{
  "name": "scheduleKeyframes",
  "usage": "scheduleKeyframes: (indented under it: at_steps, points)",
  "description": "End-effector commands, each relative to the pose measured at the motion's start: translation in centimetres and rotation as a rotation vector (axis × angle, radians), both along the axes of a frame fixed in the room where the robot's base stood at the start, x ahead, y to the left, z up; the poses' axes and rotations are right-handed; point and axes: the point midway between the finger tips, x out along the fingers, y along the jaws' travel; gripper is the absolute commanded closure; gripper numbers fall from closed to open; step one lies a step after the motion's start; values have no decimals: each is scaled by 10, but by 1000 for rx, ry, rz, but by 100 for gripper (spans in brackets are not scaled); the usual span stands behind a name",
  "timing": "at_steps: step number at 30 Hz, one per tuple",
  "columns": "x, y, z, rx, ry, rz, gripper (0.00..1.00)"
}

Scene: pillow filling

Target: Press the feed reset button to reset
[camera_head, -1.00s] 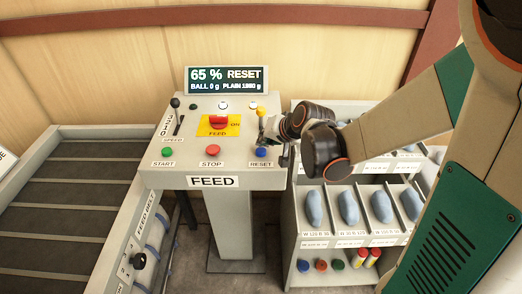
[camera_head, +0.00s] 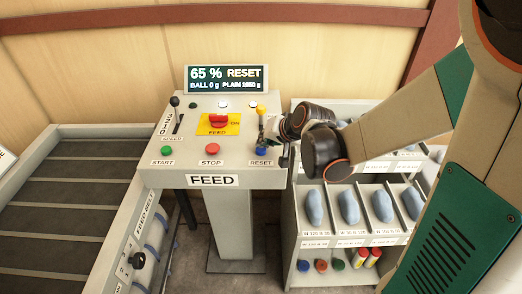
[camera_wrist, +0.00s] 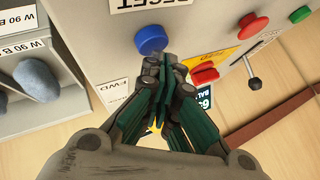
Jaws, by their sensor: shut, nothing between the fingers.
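The blue reset button (camera_head: 261,150) sits at the front right of the grey FEED panel (camera_head: 190,181), above its RESET label. It also shows in the wrist view (camera_wrist: 150,39). My gripper (camera_wrist: 161,62) is shut and empty, with its fingertips at the button's edge in the wrist view. I cannot tell whether they touch it. In the head view the fingers (camera_head: 285,158) are partly hidden at the panel's right edge, beside the button. The display (camera_head: 226,78) reads 65 % RESET, BALL 0 g.
Red stop (camera_head: 212,150) and green start (camera_head: 167,150) buttons lie left along the panel. A red knob on a yellow plate (camera_head: 219,121) and a yellow-topped lever (camera_head: 261,114) stand behind. A shelf of blue pillows (camera_head: 349,208) is right; a conveyor (camera_head: 60,205) is left.

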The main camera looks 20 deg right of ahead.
Motion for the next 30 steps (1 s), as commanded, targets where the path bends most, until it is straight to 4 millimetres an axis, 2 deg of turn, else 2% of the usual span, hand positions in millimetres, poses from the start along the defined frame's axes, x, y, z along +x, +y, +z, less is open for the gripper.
scheduleKeyframes:
  at_steps: [30]
  points:
    - [0, 0, -7, 0, 0, 0, 100]
